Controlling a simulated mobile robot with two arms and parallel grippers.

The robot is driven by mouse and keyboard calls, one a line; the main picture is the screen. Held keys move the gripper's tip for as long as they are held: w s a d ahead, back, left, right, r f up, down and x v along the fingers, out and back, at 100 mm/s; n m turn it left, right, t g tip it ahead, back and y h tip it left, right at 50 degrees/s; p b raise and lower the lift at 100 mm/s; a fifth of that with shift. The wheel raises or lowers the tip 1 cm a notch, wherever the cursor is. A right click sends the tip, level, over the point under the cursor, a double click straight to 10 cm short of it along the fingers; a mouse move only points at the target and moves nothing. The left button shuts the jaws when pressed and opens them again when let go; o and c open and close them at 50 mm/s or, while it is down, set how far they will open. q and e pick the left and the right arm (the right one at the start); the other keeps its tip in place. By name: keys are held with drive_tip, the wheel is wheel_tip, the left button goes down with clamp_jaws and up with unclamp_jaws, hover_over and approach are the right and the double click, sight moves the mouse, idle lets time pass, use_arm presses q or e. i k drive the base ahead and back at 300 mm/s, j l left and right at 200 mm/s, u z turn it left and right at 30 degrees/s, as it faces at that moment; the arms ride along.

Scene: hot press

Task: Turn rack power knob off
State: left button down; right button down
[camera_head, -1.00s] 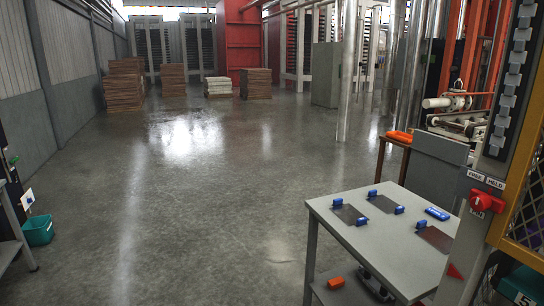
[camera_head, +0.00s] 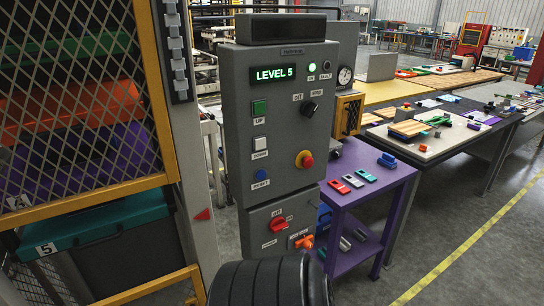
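A grey control panel (camera_head: 235,110) stands left of centre. Neither of my grippers is in view. A black ribbed part, apparently of my own arm, fills the bottom centre.
A mesh rack (camera_head: 80,110) with coloured trays stands at the left, with a yellow frame. A purple table (camera_head: 365,185) with small coloured blocks is just right of the panel. Open floor (camera_head: 460,215) lies at the right, with a yellow line.

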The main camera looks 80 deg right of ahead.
sight(279, 223)
drive_tip(key=z, duration=2.75)
